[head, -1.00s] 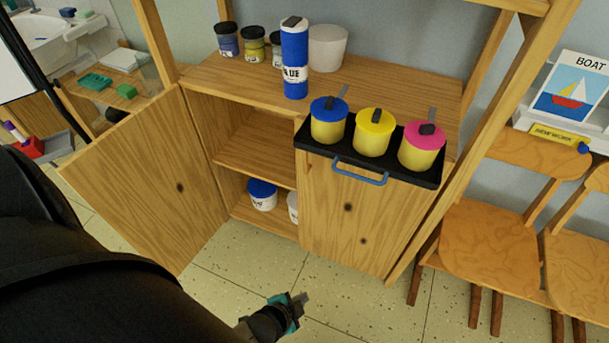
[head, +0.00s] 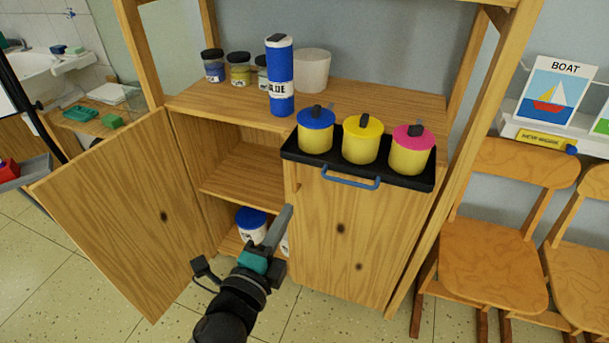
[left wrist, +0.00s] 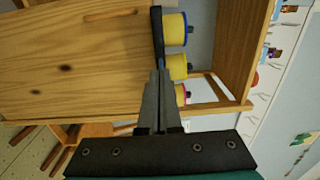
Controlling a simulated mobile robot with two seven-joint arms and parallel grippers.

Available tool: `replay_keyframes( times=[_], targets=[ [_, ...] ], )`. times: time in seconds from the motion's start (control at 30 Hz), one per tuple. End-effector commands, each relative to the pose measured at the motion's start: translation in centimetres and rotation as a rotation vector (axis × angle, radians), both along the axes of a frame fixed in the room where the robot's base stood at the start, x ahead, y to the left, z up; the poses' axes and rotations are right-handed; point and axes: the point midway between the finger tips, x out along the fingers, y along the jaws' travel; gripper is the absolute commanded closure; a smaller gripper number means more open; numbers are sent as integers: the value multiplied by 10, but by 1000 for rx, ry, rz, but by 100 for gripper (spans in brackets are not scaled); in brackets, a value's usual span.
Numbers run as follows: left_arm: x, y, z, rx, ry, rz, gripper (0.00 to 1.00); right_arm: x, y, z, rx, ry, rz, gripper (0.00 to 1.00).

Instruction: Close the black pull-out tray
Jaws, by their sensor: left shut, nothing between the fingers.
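The black pull-out tray (head: 408,180) sticks out over the front of the wooden cabinet (head: 345,230), above its closed right door. A blue handle (head: 350,182) is on its front edge. On it stand three yellow pots with a blue, a yellow and a pink lid. My left gripper (head: 286,216) is shut and empty, below and left of the tray, in front of the cabinet. In the left wrist view its fingers (left wrist: 161,88) point toward the tray's dark edge (left wrist: 157,35), apart from it as far as I can tell. My right gripper is not in view.
The left cabinet door (head: 125,215) stands open beside my left arm. A blue glue bottle (head: 280,75) and several jars stand on the cabinet top, behind and left of the tray. Wooden chairs (head: 495,240) stand at the right. Floor in front is clear.

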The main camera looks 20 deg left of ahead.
Motion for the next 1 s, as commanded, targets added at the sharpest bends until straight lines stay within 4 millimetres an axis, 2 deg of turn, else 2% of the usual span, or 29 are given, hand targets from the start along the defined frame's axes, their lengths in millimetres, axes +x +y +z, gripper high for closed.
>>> replay_keyframes(
  times=[0.37,0.7,1.0],
  targets=[
    [51,-2,0,0,-1,-1,100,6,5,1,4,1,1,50],
    [99,-3,-1,-2,0,0,100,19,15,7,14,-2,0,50],
    [127,-4,-1,-2,2,1,100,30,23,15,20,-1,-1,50]
  ],
)
